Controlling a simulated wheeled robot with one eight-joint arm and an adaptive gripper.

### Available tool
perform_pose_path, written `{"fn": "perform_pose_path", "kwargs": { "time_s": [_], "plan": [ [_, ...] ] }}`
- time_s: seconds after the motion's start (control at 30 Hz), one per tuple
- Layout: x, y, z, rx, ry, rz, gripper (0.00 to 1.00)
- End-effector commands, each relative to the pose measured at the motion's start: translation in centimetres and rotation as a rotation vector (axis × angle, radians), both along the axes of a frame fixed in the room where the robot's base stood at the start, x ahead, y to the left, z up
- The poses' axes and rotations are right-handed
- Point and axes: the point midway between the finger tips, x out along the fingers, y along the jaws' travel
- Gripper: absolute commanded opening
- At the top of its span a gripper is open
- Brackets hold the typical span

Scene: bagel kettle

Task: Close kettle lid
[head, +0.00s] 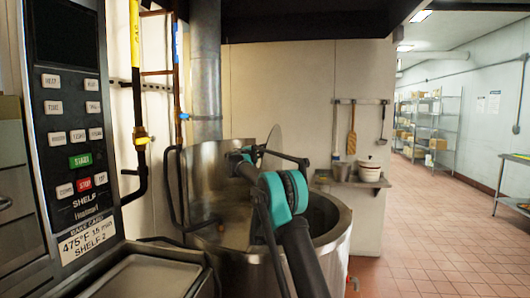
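The kettle (333,235) is a large round steel vessel in the middle of the head view. Its rim shows at the right and its open inside is partly visible. A thin grey plate (273,143), apparently the raised lid, stands tilted upright above the kettle's far side. Its lower part is hidden behind my arm. My black and teal arm rises from the bottom and crosses in front of the kettle. My gripper (246,156) seems to be at the arm's far end, near the plate. I cannot tell whether it touches the plate or how its fingers stand.
An oven control panel (78,130) stands close on the left, with a steel surface (145,278) below it. Pipes (206,75) run up behind the kettle. A small wall shelf (345,183) holds pots under hanging utensils. Tiled floor (430,255) is clear at the right.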

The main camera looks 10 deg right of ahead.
Motion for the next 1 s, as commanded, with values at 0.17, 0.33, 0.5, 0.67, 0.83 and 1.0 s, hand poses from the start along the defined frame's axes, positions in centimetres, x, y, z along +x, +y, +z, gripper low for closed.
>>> {"fn": "perform_pose_path", "kwargs": {
  "time_s": [0.17,0.33,0.5,0.67,0.83,1.0],
  "plan": [
    [0.0,0.0,-0.1,0.001,0.000,0.000,0.00],
    [-0.1,-0.3,0.0,0.011,-0.003,0.000,0.00],
    [-0.6,-1.7,0.0,0.057,-0.018,-0.001,0.00],
    [-1.5,-4.6,0.0,0.148,-0.047,-0.003,0.00],
    [-2.9,-8.9,-0.8,0.287,-0.093,-0.006,0.00],
    [-4.3,-13.2,-2.3,0.439,-0.143,-0.006,0.00]
  ]
}}
